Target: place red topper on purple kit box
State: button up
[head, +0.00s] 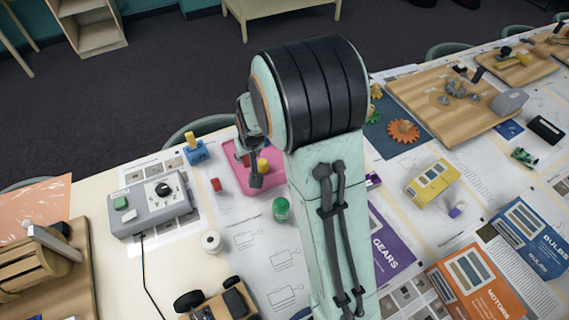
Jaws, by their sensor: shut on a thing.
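My gripper (256,180) hangs at the left of my arm, over the pink tray (276,187). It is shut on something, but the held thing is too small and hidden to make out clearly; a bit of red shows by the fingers. A small red piece (216,185) stands on the table left of the tray; I cannot tell whether it is the topper. The purple kit box (390,240), marked GEARS, lies to the right of my arm. My arm hides its left part. My gripper is well apart from it.
A yellow piece (263,165) is by the gripper. A green-capped jar (281,210) and a white roll (211,241) stand nearby. A grey control box (150,205) is left. An orange MOTORS box (475,285), a blue BULBS box (530,240) and a yellow box (433,183) are right.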

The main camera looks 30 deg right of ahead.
aim_at(391, 256)
jog(key=shift+s+r, duration=0.1)
jog(key=shift+s, duration=0.05)
jog(key=shift+s+m+h, duration=0.25)
jog(key=shift+m+h, duration=0.15)
jog(key=shift+m, duration=0.6)
jog(key=s+d+m+g+h, duration=0.1)
jog(key=s+d+m, duration=0.3)
jog(key=m, duration=0.4)
jog(key=s+d+m+g, duration=0.4)
jog(key=s+m, duration=0.3)
jog(key=m, duration=0.1)
jog(key=s+d+m+g+h, duration=0.1)
jog(key=s+d+m+g, duration=0.1)
jog(key=s+d+m, duration=0.3)
jog(key=shift+s+f+m+g+h, duration=0.2)
jog(key=shift+s+m, duration=0.15)
jog(key=shift+m, duration=0.55)
jog(key=shift+s+f+m+g+h, duration=0.1)
jog(key=shift+s+f+m+g, duration=0.2)
jog(key=shift+m, duration=0.6)
jog(key=s+d+r+m+y, duration=0.2)
jog(key=s+d+m, duration=0.25)
jog(key=s, duration=0.35)
jog(key=shift+m+g, duration=0.25)
jog(key=shift+g, duration=0.05)
notch_tip(391, 256, down, 8)
jog(key=shift+w+f, duration=0.1)
jog(key=shift+w, duration=0.05)
jog(key=shift+f, duration=0.15)
